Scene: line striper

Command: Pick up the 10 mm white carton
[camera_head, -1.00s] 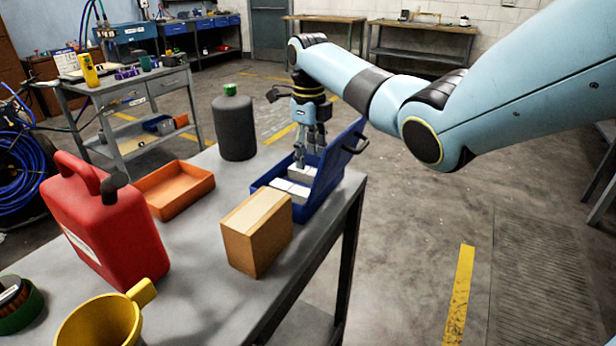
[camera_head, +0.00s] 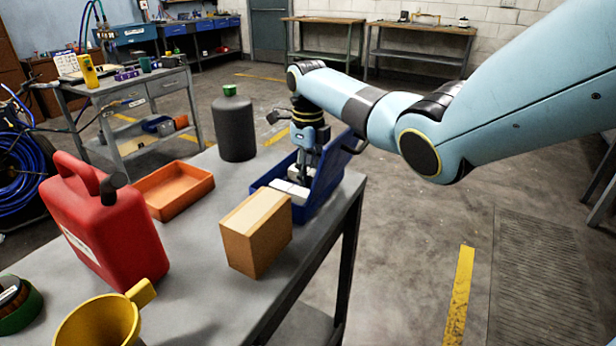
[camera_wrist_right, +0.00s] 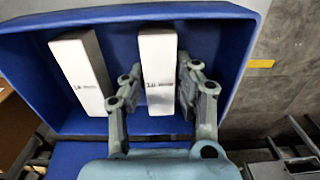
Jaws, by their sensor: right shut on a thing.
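Two white cartons lie in an open blue case on the table. In the right wrist view the left carton (camera_wrist_right: 83,72) carries a small, hard-to-read label. The right carton (camera_wrist_right: 158,72) has a label that seems to read 10 mm. My right gripper (camera_head: 302,178) reaches down into the case, and its fingers in the right wrist view (camera_wrist_right: 158,90) are shut on the sides of that right carton. The carton appears to be still in the case. In the head view the fingers and case wall partly hide the cartons. My left gripper is not in view.
The blue case (camera_head: 325,175) has a raised lid with a handle. A cardboard box (camera_head: 255,235) stands just in front of it. A dark bottle (camera_head: 235,130), an orange tray (camera_head: 170,208), a red canister (camera_head: 105,225) and a yellow funnel (camera_head: 95,322) share the table.

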